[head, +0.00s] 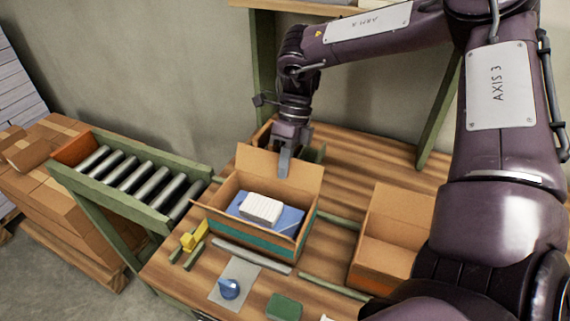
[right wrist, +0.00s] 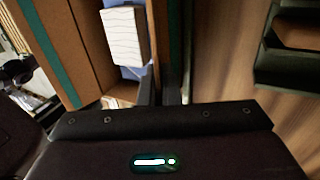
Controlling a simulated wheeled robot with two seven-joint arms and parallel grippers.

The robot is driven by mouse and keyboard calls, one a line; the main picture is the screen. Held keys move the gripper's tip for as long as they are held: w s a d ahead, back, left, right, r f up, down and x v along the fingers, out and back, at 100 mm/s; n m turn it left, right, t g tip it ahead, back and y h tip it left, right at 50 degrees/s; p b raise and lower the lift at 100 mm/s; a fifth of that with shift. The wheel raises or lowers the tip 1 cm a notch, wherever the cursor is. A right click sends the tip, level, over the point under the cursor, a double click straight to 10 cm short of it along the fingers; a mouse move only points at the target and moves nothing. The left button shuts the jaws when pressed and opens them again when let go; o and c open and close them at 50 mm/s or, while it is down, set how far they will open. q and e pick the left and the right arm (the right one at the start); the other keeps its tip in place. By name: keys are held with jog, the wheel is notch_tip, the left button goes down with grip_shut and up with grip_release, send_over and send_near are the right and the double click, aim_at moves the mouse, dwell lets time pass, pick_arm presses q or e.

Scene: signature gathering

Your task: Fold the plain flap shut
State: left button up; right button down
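An open cardboard box (head: 265,244) with a teal stripe stands on the wooden table. It holds a blue item (head: 285,219) with a white stack (head: 261,208) on top. Its plain brown back flap (head: 255,165) stands up; other flaps spread outward. My right gripper (head: 284,170) points down at the top edge of this back flap. In the right wrist view, the fingers (right wrist: 160,92) are close together at the flap, beside the box's inside and the white stack (right wrist: 124,36). Whether they pinch the flap is unclear. My left gripper is out of view.
A second open box (head: 385,250) stands to the right. A roller conveyor (head: 125,175) is at the left, with stacked cartons beyond. A yellow item (head: 194,236), a blue knob (head: 229,288) and a green block (head: 284,306) lie near the front. Green rails edge the box's place.

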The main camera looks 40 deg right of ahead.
jog(key=t+h+b, duration=0.1)
jog(key=a+t+h+b, duration=0.1)
jog(key=h+b, duration=0.1)
jog(key=shift+s+a+h, duration=0.15)
jog(key=shift+s+h, duration=0.15)
jog(key=shift+s, duration=0.05)
jog(key=shift+s+a+r+t+h+b, duration=0.15)
jog(key=shift+a+t+h+b, duration=0.15)
jog(key=shift+h+b, duration=0.45)
jog(key=shift+s+a+t+h+b, duration=0.15)
jog(key=shift+t+h+b, duration=0.35)
jog(key=shift+b, duration=0.35)
